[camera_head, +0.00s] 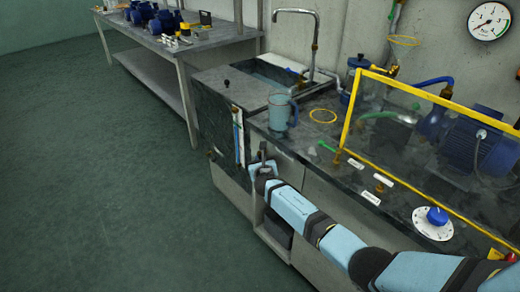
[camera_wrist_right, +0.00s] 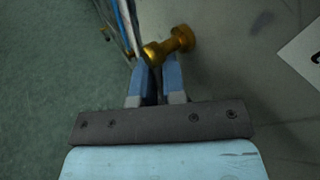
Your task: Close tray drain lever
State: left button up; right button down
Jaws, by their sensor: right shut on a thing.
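My right gripper (camera_head: 262,164) is at the front of the bench, low beside the cabinet face below the mug. In the right wrist view its two blue fingers (camera_wrist_right: 157,80) are close together, shut at a brass-coloured knob-like piece (camera_wrist_right: 171,45) at their tips. The fingers hide part of the grip. In the head view this piece is not clear. A small green lever (camera_head: 327,147) lies on the bench top near the left end of the yellow frame; I cannot tell whether it is the tray drain lever. My left gripper is not in view.
A blue-grey mug (camera_head: 281,111) stands near the bench edge, beside the sink (camera_head: 270,78). A yellow-framed clear guard (camera_head: 420,110) stands in front of a blue motor (camera_head: 478,144). A dial with a blue knob (camera_head: 434,221) is at the right. The floor at left is clear.

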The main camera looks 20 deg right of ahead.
jog(key=r+g+p, duration=0.1)
jog(key=p, duration=0.3)
jog(key=shift+s+n+p, duration=0.15)
jog(key=shift+n+p, duration=0.15)
jog(key=shift+p, duration=0.05)
jog(key=g+p, duration=0.1)
jog(key=p, duration=0.2)
jog(key=shift+s+d+n+p, duration=0.1)
jog(key=shift+s+n+p, duration=0.05)
jog(key=shift+n+p, duration=0.15)
jog(key=shift+s+f+g+p, duration=0.1)
jog(key=shift+f+g+p, duration=0.1)
jog(key=shift+g+p, duration=0.55)
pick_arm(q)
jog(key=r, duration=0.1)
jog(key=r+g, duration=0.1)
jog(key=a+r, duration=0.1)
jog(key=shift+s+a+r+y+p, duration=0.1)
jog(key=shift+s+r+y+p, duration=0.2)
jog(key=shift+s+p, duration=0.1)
pick_arm(e)
jog(key=shift+t, duration=0.25)
jog(key=shift+f, duration=0.15)
jog(key=shift+d, duration=0.1)
jog(key=c, duration=1.5)
grip_release()
